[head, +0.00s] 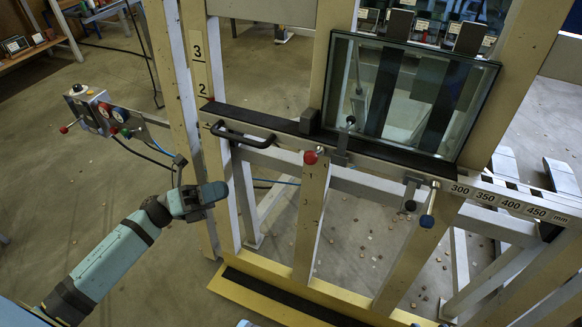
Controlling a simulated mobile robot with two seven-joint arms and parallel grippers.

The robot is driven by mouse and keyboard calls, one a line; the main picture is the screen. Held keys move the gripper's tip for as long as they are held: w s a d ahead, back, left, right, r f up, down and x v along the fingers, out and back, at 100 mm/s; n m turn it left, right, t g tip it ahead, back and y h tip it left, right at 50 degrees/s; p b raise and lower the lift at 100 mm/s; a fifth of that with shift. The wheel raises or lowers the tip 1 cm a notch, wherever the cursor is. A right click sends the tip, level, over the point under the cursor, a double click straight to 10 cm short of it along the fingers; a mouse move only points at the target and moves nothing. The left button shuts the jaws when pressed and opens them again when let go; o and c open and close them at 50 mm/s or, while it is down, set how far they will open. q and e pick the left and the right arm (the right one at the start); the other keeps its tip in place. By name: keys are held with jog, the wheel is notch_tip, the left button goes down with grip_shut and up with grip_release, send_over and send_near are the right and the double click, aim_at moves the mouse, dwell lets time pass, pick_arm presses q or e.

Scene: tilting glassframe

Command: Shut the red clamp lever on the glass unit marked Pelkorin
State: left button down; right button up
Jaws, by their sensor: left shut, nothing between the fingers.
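A glass unit (402,104) with a dark edge stands in the tilted frame, its lower edge on the black ledge (270,123). I cannot read the name Pelkorin on it. A blue-knobbed lever (427,221) hangs down from the rail further right. My left gripper (220,192) is shut and empty, left of the red lever and lower in the picture, by the cream left upright.
A black handle (243,136) sticks out from the rail between my gripper and the red lever. A control box (103,113) with buttons and cables stands at the left. Cream posts (312,218) stand below the rail. Open floor (110,185) lies left of the frame.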

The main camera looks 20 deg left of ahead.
pick_arm(q)
send_near(305, 154)
jog(key=w+d, duration=0.2)
jog(key=d, duration=0.3)
jog(key=shift+w+d+r, duration=0.4)
jog(key=shift+d+r, duration=0.2)
jog(key=shift+d, duration=0.05)
pick_arm(e)
jog(key=shift+f, duration=0.1)
pick_arm(q)
jog(key=r+n+p, duration=0.1)
jog(key=p, duration=0.3)
jog(key=shift+w+r+t+y, duration=0.1)
jog(key=shift+r+t+y, duration=0.2)
jog(key=shift+r+y, duration=0.1)
jog(key=shift+w+n+y+p, duration=0.2)
jog(key=shift+n+y+p, duration=0.2)
jog(key=shift+n+p, duration=0.65)
pick_arm(e)
jog(key=shift+s+d+r+g+h, duration=0.3)
jog(key=shift+s+d+g+h, duration=0.1)
jog(key=shift+d+g, duration=0.15)
